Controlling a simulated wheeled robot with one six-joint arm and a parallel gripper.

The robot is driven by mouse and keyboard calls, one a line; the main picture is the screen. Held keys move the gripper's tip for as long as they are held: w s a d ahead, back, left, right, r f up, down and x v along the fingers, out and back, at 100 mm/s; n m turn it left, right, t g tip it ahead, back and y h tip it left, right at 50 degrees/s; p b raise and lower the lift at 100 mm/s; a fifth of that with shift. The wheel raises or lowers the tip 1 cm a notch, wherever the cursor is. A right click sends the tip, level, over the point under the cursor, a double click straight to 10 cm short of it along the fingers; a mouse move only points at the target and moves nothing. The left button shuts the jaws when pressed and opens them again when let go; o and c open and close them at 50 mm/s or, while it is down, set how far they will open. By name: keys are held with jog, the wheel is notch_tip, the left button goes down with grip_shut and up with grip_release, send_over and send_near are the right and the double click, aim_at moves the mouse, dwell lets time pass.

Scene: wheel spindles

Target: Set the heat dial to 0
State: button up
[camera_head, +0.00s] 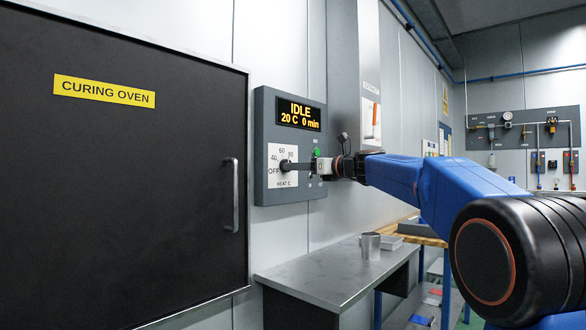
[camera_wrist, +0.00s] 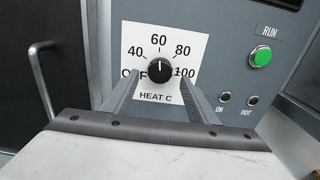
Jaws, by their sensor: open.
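The heat dial (camera_wrist: 160,70) is a round black knob on a white plate labelled HEAT C (camera_wrist: 155,97), seen in the wrist view. Its scale shows OFF, 40, 60, 80 and 100; I see no 0. The knob's white mark points up, at about 60. My gripper (camera_wrist: 160,77) is open, with one finger on each side of the knob. The finger tips partly cover the OFF and 100 labels. I cannot tell if they touch the knob.
The display (camera_head: 299,114) reads IDLE, 20 C, 0 min. A green RUN button (camera_wrist: 261,56) and two small lamps, ON and HOT, sit right of the dial. The oven door (camera_head: 120,190) with its handle (camera_head: 231,195) is at left. A metal bench (camera_head: 325,270) stands below.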

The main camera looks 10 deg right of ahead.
jog(key=shift+x, duration=1.5)
jog(key=c, duration=1.1)
jog(key=shift+o, duration=0.2)
